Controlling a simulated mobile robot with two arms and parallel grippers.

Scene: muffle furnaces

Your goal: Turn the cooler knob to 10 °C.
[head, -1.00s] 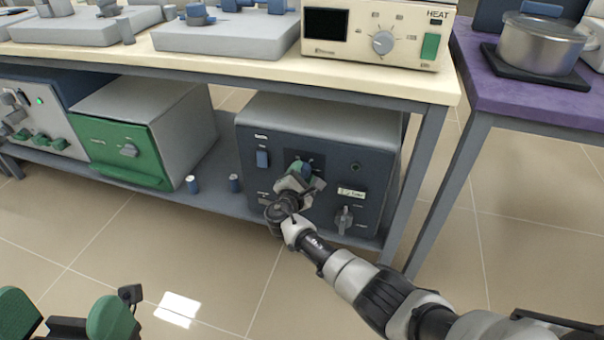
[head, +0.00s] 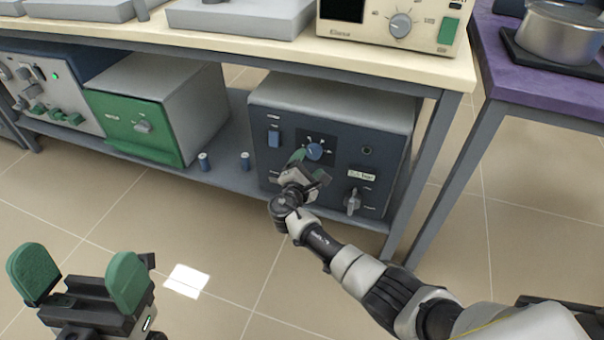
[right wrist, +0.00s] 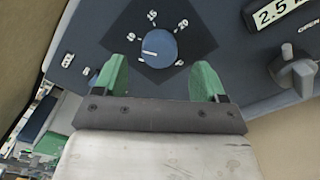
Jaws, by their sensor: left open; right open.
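The cooler (head: 330,110) is a grey box with a dark blue front on the low shelf. Its round blue knob (head: 314,151) sits on a dark dial plate with white marks. My right gripper (head: 309,167) is open just in front of the panel. Its green fingers (right wrist: 160,82) stand apart below the knob in the wrist view, not around it. My left gripper (head: 78,272) is open and empty over the floor.
A lever switch (head: 353,201) and a label (right wrist: 281,12) reading 2.5 k-something are on the same panel. A table leg (head: 424,165) is close right.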

